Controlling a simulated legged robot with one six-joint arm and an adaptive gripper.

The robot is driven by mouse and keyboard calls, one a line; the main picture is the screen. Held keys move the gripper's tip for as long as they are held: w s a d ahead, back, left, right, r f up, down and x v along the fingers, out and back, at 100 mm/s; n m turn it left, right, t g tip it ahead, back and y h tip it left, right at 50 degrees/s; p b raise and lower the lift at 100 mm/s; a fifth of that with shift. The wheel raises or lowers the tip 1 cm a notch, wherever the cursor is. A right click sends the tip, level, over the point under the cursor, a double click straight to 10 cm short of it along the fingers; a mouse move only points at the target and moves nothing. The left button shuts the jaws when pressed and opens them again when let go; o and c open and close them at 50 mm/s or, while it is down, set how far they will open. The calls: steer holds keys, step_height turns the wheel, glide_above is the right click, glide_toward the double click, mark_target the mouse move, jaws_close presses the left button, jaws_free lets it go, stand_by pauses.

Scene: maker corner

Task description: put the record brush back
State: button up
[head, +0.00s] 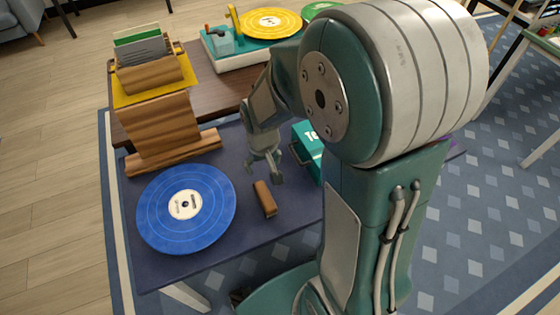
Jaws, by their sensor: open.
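The record brush (265,198) looks like a small brown wooden block with a dark side. It lies on the dark blue table (185,266), to the right of a blue record (155,222). My gripper (262,181) is open and empty, pointing down just above and behind the brush. I cannot tell the exact gap between them. My arm hides much of the table's right side.
A wooden stand (160,130) is at the back left, below a wooden holder with cards (150,76). A teal turntable (228,48) with a yellow record is behind. A teal box (308,142) stands right of my gripper, partly hidden.

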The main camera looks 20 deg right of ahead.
steer(key=s+r+t, duration=0.2)
steer(key=s+r, duration=0.4)
steer(key=r, duration=0.3)
steer(key=s+r+t, duration=0.2)
steer(key=s+r, duration=0.5)
steer(key=r, duration=0.3)
steer(key=shift+s+r+t, duration=0.15)
steer(key=shift+s+t, duration=0.1)
steer(key=shift+t, duration=0.05)
